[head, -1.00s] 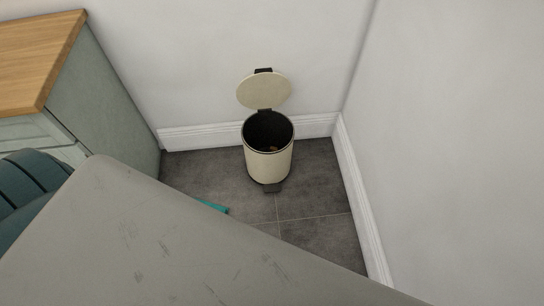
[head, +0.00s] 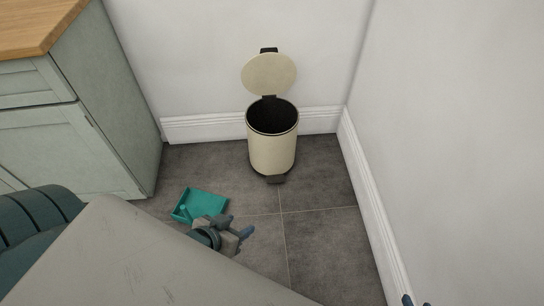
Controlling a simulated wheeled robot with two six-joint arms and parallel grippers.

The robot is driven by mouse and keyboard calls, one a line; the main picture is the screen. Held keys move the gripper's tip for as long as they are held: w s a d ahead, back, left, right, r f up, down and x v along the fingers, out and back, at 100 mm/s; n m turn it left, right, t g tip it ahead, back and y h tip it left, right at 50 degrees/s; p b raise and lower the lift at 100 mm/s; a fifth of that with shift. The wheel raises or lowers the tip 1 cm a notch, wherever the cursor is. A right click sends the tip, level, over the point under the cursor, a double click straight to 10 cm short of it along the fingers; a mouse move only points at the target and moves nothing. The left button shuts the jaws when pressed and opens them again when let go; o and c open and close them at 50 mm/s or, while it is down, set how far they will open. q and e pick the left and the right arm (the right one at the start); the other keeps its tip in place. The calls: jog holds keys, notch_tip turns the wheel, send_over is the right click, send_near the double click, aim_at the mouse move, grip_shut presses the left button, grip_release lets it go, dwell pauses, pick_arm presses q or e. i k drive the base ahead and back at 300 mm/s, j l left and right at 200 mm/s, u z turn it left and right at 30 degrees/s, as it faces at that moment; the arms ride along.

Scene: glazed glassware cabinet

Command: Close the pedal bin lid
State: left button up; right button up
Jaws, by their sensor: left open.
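The cream pedal bin (head: 272,153) stands on the floor in the corner by the back wall. Its round lid (head: 269,74) is raised, tilted up behind the rim on a dark hinge, and the dark inside shows. The dark pedal (head: 276,179) is at the bin's front base. My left gripper (head: 236,228) is open, low in front of the bin and to its left, apart from it. Only small dark blue tips of what looks like my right gripper (head: 415,300) show at the bottom right edge; its jaws cannot be made out.
A teal dustpan-like tray (head: 201,204) lies on the floor just left of my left gripper. A green cabinet (head: 75,140) with a wooden top stands at the left. White walls and skirting close the corner behind and right.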

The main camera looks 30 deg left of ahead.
aim_at(270, 71)
jog(key=j+u, duration=0.1)
jog(key=u, duration=0.3)
jog(key=i+j+u, duration=0.1)
jog(key=u, duration=0.3)
jog(key=j+u, duration=0.1)
jog(key=u, duration=0.3)
jog(key=i+u, duration=0.15)
jog(key=u, duration=0.25)
jog(key=i+j, duration=0.25)
jog(key=i, duration=0.15)
jog(key=i+j, duration=0.25)
jog(key=i, duration=0.15)
